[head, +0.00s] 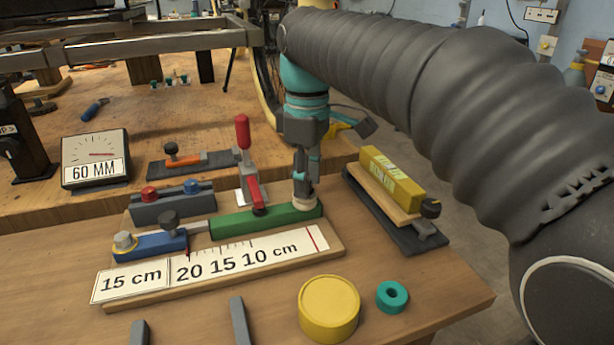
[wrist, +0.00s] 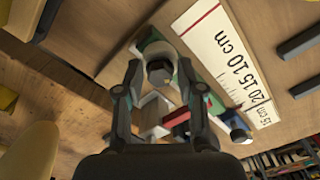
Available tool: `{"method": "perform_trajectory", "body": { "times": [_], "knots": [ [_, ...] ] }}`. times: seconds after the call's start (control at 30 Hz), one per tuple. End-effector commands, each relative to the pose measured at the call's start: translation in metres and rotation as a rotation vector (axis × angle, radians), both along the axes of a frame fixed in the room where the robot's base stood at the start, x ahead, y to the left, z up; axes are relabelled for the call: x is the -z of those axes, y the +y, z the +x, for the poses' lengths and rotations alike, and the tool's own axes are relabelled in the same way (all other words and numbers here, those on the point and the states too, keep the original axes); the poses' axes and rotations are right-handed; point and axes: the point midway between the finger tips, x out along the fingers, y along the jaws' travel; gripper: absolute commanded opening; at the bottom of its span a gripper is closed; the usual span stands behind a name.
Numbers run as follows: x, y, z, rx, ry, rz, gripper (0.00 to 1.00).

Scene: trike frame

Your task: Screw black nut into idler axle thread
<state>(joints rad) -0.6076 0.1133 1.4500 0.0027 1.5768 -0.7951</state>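My gripper (head: 303,182) points down at the right end of the green block (head: 262,219), just above a cream round piece (head: 305,203). In the wrist view, my gripper (wrist: 159,72) has a finger on each side of a dark, hex-like piece (wrist: 160,73), which looks like the black nut. A gap shows between it and each fingertip. A pale ring (wrist: 156,47) shows around its far side. I cannot tell whether the dark piece sits on a thread. The idler axle thread cannot be made out in either view.
A scale board (head: 220,266) lies in front of the green block. A yellow block on a fixture (head: 391,178) stands to the right. A yellow round tub (head: 328,308) and teal ring (head: 392,296) lie near the front.

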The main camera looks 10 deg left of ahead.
Motion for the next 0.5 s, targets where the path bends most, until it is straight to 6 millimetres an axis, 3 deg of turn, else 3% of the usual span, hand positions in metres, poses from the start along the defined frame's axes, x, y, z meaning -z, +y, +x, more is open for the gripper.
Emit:
{"method": "perform_trajectory", "body": {
  "times": [0.17, 0.5],
  "knots": [
    [0.0001, -0.0001, 0.0007, -0.107, 0.001, 0.000, 0.38],
    [0.0001, -0.0002, 0.0009, -0.152, 0.001, 0.000, 0.38]
  ]
}}
